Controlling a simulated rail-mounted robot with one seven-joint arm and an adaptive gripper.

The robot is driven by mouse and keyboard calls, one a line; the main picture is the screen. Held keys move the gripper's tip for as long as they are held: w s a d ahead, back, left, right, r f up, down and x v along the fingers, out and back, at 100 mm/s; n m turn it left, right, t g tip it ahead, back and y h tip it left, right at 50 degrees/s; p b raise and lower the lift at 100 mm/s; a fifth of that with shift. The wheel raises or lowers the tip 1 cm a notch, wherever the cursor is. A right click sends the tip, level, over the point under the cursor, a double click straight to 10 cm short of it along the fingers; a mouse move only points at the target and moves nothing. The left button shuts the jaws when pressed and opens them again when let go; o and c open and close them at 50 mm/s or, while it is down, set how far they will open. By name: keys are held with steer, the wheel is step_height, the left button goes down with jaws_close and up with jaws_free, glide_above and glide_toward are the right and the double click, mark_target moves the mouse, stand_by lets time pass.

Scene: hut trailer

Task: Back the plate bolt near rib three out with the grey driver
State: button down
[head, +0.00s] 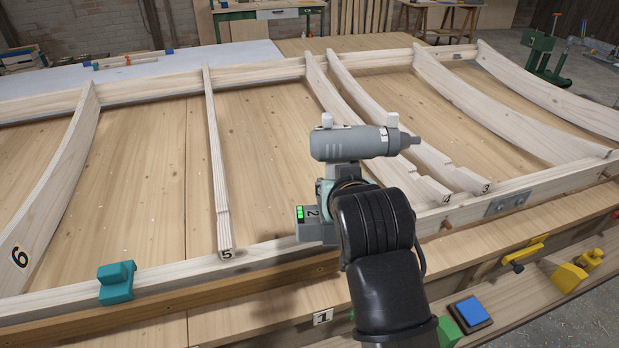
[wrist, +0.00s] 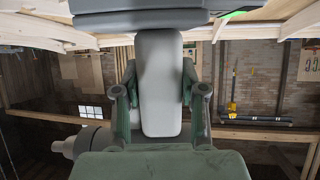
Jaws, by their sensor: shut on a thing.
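My gripper (head: 360,128) is shut on the grey driver (head: 347,144) and holds it above the panel, over the ribs. The driver lies about level, its dark nose pointing right in the head view. In the wrist view a pale upright part stands between my finger links (wrist: 160,85); I cannot tell its full shape. Rib three (head: 468,178) carries the number 3 at its front end. A small grey metal plate (head: 506,204) sits on the front rail, right of that end. It shows bolt heads, the left bolt (head: 492,209) nearer rib three. The driver is apart from the plate.
Ribs four (head: 432,189), five (head: 220,190) and six (head: 55,200) cross the panel. A teal block (head: 117,283) sits on the front rail. A yellow clamp (head: 525,252), yellow block (head: 568,277) and blue-topped pad (head: 470,312) lie along the front. Wooden pegs stick out of the rail.

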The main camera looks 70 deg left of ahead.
steer(key=w+d+f+m+t+h+p, duration=0.1)
steer(key=w+f+m+h+p, duration=0.15)
steer(key=w, duration=0.75)
steer(key=w+d+f+m+h+p, duration=0.15)
steer(key=w+f, duration=0.25)
steer(key=w, duration=0.6)
steer(key=w+d+f+n+t+h+p, duration=0.2)
steer(key=w+d+n, duration=0.4)
steer(key=w, duration=0.5)
steer(key=w+d+f+n+t+h+p, duration=0.3)
steer(key=w+d+f+n+t, duration=0.2)
steer(key=w+n, duration=0.5)
steer(key=w+d+f+n+t+h+p, duration=0.3)
steer(key=w+d+n, duration=0.5)
steer(key=w, duration=0.5)
steer(key=shift+w+d+f+t+h, duration=0.3)
steer(key=shift+w+d+f+t, duration=0.15)
steer(key=shift+d+t, duration=0.45)
steer(key=shift+a, duration=0.1)
steer(key=shift+s, duration=0.15)
